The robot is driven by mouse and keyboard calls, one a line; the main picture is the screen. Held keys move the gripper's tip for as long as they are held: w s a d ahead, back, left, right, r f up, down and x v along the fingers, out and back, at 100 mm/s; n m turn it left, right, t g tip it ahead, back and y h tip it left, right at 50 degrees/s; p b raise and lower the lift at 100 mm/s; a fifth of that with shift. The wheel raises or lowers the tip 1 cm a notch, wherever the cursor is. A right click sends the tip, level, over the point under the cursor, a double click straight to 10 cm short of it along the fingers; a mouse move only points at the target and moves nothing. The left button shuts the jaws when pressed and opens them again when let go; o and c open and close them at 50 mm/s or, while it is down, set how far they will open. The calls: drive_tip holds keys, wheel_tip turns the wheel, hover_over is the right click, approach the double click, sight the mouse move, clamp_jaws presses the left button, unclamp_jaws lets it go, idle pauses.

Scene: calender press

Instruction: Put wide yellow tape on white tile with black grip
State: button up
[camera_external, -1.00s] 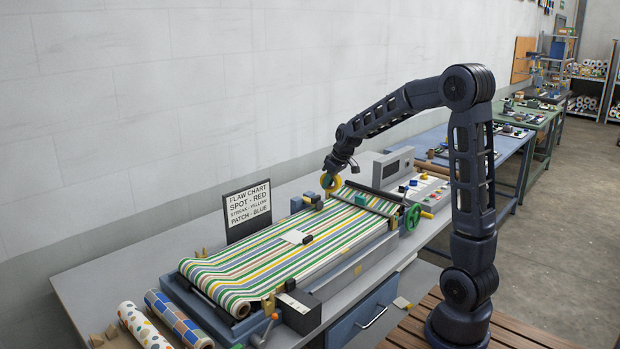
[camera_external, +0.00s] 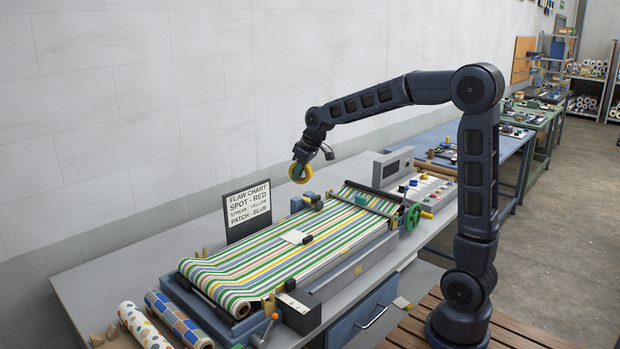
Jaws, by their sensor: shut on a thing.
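My gripper (camera_external: 299,164) is shut on the wide yellow tape (camera_external: 301,174), a round yellow roll. It holds the roll in the air above the far side of the press, near the chart sign. The white tile (camera_external: 293,237) lies flat on the striped sheet (camera_external: 256,263), and its black grip (camera_external: 307,239) is at its right end. The roll is well above the tile and apart from it. The fingertips are small and partly hidden by the roll.
The flaw chart sign (camera_external: 247,209) stands upright behind the sheet. Small blue and grey blocks (camera_external: 307,202) sit at the press's far edge. A green handwheel (camera_external: 412,217) and a control box (camera_external: 393,168) are at the right. Patterned rolls (camera_external: 146,327) lie at front left.

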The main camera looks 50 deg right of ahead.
drive_tip(key=a, duration=0.2)
hover_over(291, 237)
drive_tip(key=s+d, duration=0.1)
drive_tip(key=s, duration=0.1)
drive_tip(key=f, duration=1.9)
drive_tip(key=shift+w+f, duration=0.25)
drive_tip(key=shift+f, duration=0.15)
drive_tip(key=shift+f, duration=0.55)
drive_tip(key=o, duration=1)
